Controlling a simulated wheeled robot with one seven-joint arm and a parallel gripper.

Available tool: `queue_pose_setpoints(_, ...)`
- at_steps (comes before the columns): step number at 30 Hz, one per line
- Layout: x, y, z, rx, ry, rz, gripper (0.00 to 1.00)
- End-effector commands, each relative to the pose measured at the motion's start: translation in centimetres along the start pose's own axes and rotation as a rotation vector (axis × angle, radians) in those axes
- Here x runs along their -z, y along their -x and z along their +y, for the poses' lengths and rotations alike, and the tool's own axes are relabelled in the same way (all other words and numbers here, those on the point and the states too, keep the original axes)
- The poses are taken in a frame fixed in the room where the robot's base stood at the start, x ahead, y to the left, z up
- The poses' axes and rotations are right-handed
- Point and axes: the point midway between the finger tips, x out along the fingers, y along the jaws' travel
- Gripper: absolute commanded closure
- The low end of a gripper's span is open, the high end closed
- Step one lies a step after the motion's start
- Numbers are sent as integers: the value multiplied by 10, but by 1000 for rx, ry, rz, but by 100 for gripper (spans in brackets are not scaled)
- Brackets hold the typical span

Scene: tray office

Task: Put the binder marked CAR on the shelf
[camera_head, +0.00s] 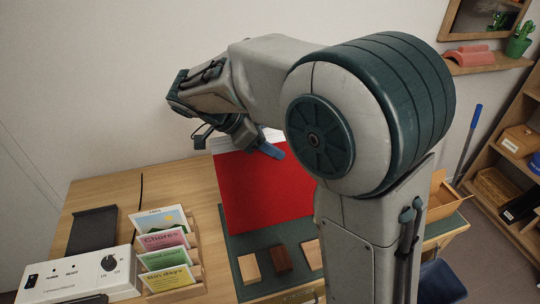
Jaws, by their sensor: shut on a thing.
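A large red binder (262,195) is above the desk, with a pale strip along its far edge. No marking can be read on it, so I cannot tell whether it says CAR. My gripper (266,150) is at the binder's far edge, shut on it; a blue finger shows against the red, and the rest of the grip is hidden. A wooden shelf unit (464,178) stands at the right edge of the view. A small wall shelf (490,66) hangs at the upper right.
The shelf unit holds boxes (520,142). A blue-handled pole (474,120) leans nearby.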

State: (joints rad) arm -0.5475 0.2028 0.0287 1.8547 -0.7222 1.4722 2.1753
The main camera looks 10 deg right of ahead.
Motion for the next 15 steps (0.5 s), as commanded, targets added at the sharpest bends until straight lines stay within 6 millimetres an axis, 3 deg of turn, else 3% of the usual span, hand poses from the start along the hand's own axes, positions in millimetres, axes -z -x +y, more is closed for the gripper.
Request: queue_pose_setpoints(15, -31, -32, 0, 0, -1, 0, 100)
